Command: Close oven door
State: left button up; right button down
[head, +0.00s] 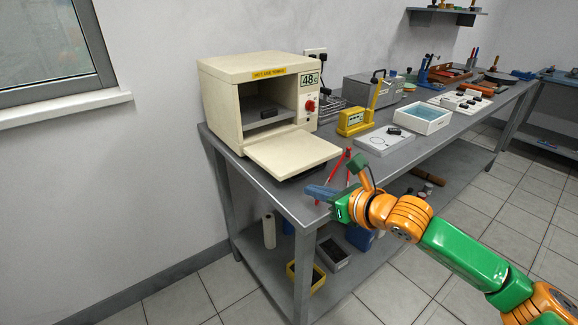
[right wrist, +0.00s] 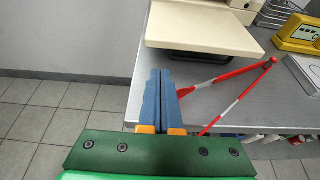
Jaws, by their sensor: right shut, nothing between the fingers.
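The cream oven (head: 245,100) stands on the left end of the grey bench. Its door (head: 293,152) is folded down and lies open, roughly level, toward the front edge. In the right wrist view the door (right wrist: 205,27) is at the top, with a dark strip under it. My right gripper (head: 310,192) has blue fingers that are shut and empty. It is at the bench's front edge, in front of and below the door, apart from it. In the right wrist view the closed fingers (right wrist: 159,85) point toward the door's left part. My left gripper is not in view.
A yellow meter (head: 352,119), a flat plate (head: 385,140) and a white tray (head: 421,117) lie to the right of the oven. A lower shelf holds bins (head: 333,253). Floor in front is clear.

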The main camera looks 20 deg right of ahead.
aim_at(294, 196)
jog(key=p+x, duration=0.1)
jog(key=x, duration=0.6)
jog(key=shift+w+a+f, duration=0.15)
jog(key=shift+w+a, duration=0.1)
jog(key=shift+w, duration=0.05)
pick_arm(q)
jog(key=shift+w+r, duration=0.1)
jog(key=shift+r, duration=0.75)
